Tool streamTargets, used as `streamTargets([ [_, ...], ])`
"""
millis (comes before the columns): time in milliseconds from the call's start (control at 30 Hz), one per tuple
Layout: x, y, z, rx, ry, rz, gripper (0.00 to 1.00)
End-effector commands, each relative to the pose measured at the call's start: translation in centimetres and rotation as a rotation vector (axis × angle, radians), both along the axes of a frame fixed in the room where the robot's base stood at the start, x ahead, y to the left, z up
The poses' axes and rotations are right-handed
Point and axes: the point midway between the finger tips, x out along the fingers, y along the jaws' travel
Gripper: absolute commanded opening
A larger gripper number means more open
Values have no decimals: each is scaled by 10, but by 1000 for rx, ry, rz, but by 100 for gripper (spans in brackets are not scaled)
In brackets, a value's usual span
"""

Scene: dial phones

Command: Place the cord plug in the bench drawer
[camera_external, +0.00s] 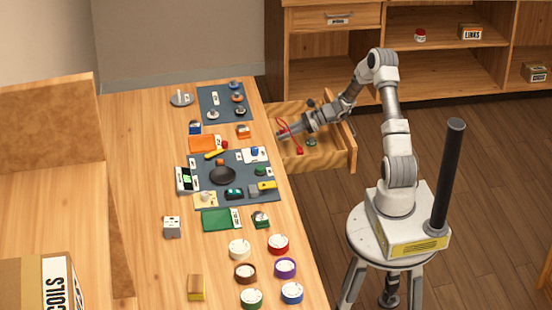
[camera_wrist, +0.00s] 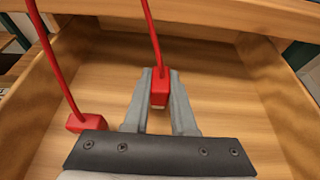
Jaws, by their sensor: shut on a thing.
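The bench drawer (camera_external: 338,155) is pulled out from the right side of the bench, and its wooden floor (camera_wrist: 215,85) fills much of the wrist view. My gripper (camera_external: 284,135) is over the drawer. In the wrist view my gripper (camera_wrist: 160,78) is shut on a red cord plug (camera_wrist: 160,94), with its red cord rising from it. A second red plug (camera_wrist: 86,122) on a red cord sits left of my fingers; it also shows in the external view (camera_external: 299,150). Whether the held plug touches the drawer floor I cannot tell.
The drawer's side walls (camera_wrist: 28,112) rise on both sides of my gripper. The bench top (camera_external: 145,130) holds blue-grey mats with parts and several coloured dials. Shelves (camera_external: 440,60) stand at the back.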

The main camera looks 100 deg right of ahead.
Motion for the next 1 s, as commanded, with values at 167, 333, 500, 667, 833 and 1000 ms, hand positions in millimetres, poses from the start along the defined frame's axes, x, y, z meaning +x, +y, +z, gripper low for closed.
streamTargets([
  [167, 0, 0, -4, 1, 0, 0, 0],
  [333, 0, 0, -9, 0, 0, 1, 0],
  [500, 0, 0, -13, 1, 0, 1, 0],
  [667, 0, 1, -14, 4, 0, 1, 42],
  [833, 0, 1, -15, 6, 1, 0, 54],
  [1000, -1, 2, -15, 9, 1, 0, 54],
])
